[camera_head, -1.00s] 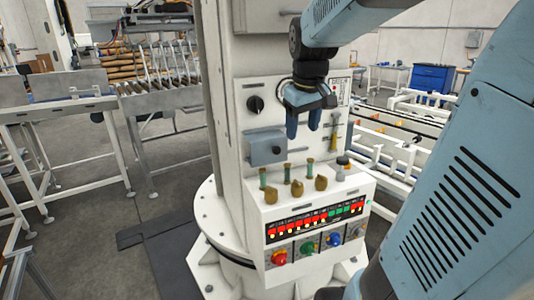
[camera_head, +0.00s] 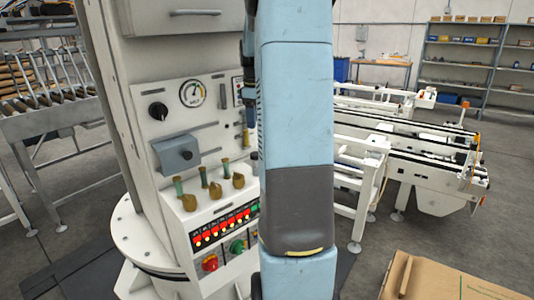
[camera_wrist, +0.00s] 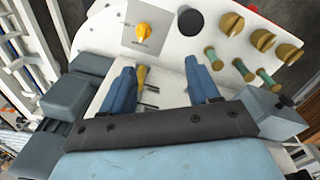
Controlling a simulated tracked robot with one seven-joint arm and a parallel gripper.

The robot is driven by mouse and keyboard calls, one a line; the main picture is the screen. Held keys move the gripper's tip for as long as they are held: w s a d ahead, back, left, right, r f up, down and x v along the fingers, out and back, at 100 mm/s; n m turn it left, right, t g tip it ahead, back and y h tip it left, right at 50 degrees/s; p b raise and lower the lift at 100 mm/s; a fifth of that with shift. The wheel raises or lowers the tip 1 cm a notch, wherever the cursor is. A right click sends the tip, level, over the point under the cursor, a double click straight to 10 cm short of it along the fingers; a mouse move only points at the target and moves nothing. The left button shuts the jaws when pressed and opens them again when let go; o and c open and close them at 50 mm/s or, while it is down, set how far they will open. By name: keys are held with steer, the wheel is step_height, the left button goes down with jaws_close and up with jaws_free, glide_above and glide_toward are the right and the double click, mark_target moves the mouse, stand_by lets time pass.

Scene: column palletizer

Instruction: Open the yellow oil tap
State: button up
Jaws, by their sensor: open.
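A slim yellow lever (camera_head: 245,134), which looks like the oil tap, is on the right side of the white upright panel, partly hidden by my arm in the head view. In the wrist view the yellow lever (camera_wrist: 141,76) stands between my two blue fingers, close beside the left one. I cannot tell whether they touch. My gripper (camera_wrist: 163,78) is open with nothing clamped in it. In the head view my arm hides most of the gripper.
A round yellow-orange knob (camera_wrist: 143,31) sits on a grey plate. Several brass valves with green stems (camera_head: 205,179) stand on the ledge, near a grey box (camera_head: 176,153). A black knob (camera_head: 158,111) and a gauge (camera_head: 192,93) are higher up. A cardboard box (camera_head: 450,278) is at lower right.

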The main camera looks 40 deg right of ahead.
steer(key=shift+n+g, duration=0.3)
steer(key=shift+n, duration=0.3)
steer(key=d+f, duration=0.1)
steer(key=f, duration=0.4)
steer(key=w+d+f, duration=0.1)
steer(key=f, duration=0.4)
steer(key=w+d+f, duration=0.1)
steer(key=f, duration=0.4)
steer(key=shift+d+f, duration=0.35)
steer(key=shift+f, duration=0.05)
steer(key=c, duration=1)
steer(key=shift+s, duration=0.1)
steer(key=shift+c, duration=0.2)
